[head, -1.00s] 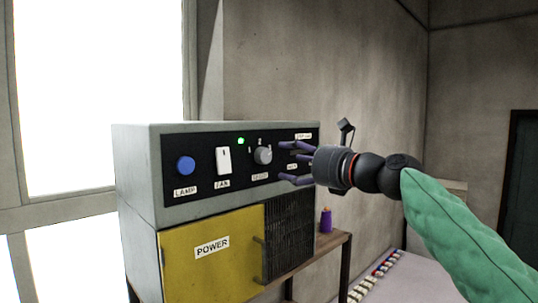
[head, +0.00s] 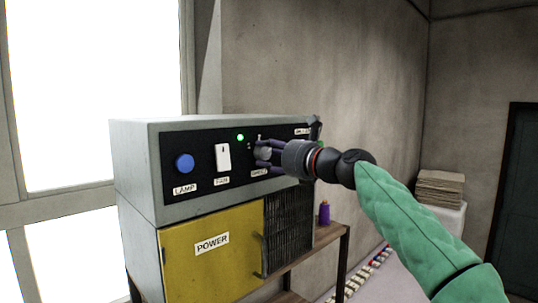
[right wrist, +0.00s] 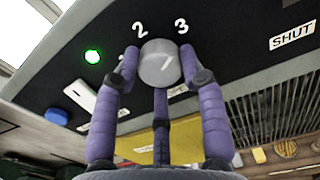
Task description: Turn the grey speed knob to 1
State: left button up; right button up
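The grey speed knob (head: 263,153) is on the black front panel of the grey box. My right gripper (head: 262,158) is at it, with its purple fingers around the knob. In the right wrist view the knob (right wrist: 160,64) sits between two fingertips, left and right, with the third finger below. The fingertips look close against its rim, but I cannot tell whether they press on it. A short pale mark on the knob's face slants toward upper right. The numbers 2 (right wrist: 139,29) and 3 (right wrist: 181,26) show above it; the 1 is mostly hidden by the left finger. My left gripper is not in view.
Left of the knob are a white fan switch (head: 223,157), a blue lamp button (head: 184,163) and a lit green light (head: 240,137). Below are a yellow POWER door (head: 205,265) with a handle and a dark grille (head: 289,222). A purple spool (head: 324,213) stands to the right.

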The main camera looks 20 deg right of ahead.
jog(key=shift+f, duration=0.1)
jog(key=shift+c, duration=1.1)
jog(key=shift+w, duration=0.1)
jog(key=shift+f, duration=0.1)
